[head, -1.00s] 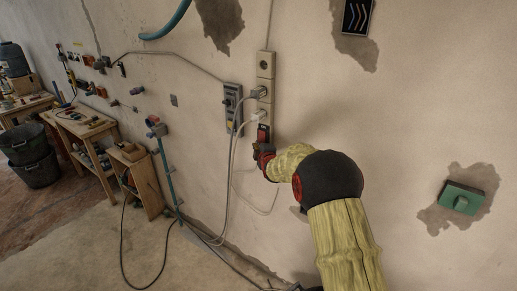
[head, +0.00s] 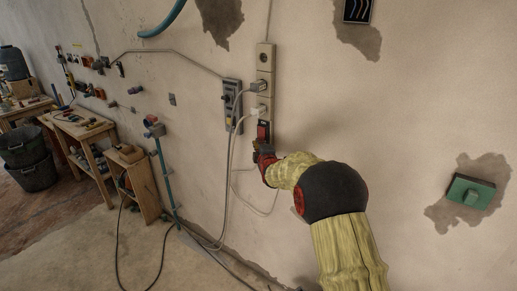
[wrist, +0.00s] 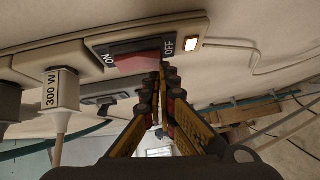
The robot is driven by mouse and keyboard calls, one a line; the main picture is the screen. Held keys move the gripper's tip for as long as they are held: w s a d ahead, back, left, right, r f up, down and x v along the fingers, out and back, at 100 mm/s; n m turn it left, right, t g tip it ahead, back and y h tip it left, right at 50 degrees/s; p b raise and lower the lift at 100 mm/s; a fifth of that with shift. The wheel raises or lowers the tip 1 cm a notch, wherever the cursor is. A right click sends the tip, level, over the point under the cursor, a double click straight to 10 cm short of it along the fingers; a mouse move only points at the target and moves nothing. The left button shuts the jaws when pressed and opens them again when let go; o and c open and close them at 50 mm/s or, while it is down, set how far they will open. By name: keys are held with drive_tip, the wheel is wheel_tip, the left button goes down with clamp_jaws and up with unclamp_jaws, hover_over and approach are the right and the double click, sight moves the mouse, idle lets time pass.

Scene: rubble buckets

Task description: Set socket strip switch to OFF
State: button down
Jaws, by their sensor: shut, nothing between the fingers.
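The socket strip (head: 265,60) is mounted upright on the wall, with two plugs in it. Its red rocker switch (head: 263,131) is at the lower end. In the wrist view the switch (wrist: 139,59) has ON marked at its left end and OFF at its right end, and a small lamp (wrist: 191,44) glows beside OFF. My gripper (wrist: 160,70) is shut and empty, its fingertips at the switch near the OFF end. Contact cannot be told for sure. In the head view my gripper (head: 264,152) partly hides the strip's lower end.
A plug marked 300 W (wrist: 62,92) sits in the strip beside the switch, its cable hanging. A grey box (head: 232,97) is on the wall to the left. A green switch (head: 471,192) is at the right. Workbenches stand at the far left.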

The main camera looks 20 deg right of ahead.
drive_tip(key=shift+w+d+f+n+t+b, duration=0.1)
drive_tip(key=shift+f+n+t+b, duration=0.25)
drive_tip(key=shift+b, duration=0.7)
drive_tip(key=shift+d+f+b, duration=0.15)
drive_tip(key=shift+b, duration=0.5)
idle(1.1)
